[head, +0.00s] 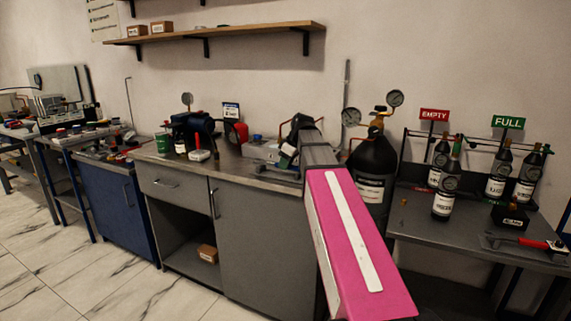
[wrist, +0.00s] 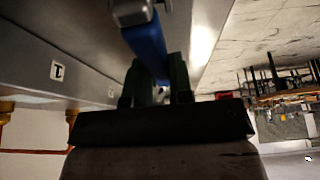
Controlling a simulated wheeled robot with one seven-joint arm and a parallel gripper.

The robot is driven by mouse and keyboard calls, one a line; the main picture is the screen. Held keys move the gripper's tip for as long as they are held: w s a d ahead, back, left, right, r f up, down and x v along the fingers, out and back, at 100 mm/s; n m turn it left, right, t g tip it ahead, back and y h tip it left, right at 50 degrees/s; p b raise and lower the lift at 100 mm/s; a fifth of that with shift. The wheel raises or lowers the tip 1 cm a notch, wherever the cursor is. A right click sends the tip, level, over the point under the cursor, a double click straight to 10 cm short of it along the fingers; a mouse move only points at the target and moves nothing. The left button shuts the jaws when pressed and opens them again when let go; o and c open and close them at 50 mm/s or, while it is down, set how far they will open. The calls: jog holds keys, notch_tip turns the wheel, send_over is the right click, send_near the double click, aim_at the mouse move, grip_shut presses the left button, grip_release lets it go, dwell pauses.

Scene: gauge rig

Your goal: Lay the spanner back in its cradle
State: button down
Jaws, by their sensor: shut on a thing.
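My gripper (wrist: 157,82) has two dark green fingers, closed around a blue-handled tool (wrist: 149,45), which looks like the spanner. Its grey metal head (wrist: 131,11) points toward the top of the wrist view. The spanner's far end is hidden behind the fingers and the dark gripper body. In the head view my pink and grey arm reaches over the grey bench, and the gripper's end is mostly hidden there. I cannot make out the cradle for certain; a white label with a dark mark (wrist: 58,70) sits on a grey surface beside the spanner.
The grey bench (head: 262,178) carries a red-handled block (head: 200,155) and a blue machine (head: 192,128). A black gas cylinder (head: 372,180) with gauges stands close right of my arm. Bottles (head: 446,195) and a red-handled tool (head: 540,244) are on the right table.

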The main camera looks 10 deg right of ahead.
jog(key=shift+f, duration=0.55)
dwell(0.4)
jog(key=c, duration=0.9)
grip_release()
jog(key=v, duration=1)
jog(key=shift+d+r, duration=0.15)
jog(key=shift+r, duration=0.2)
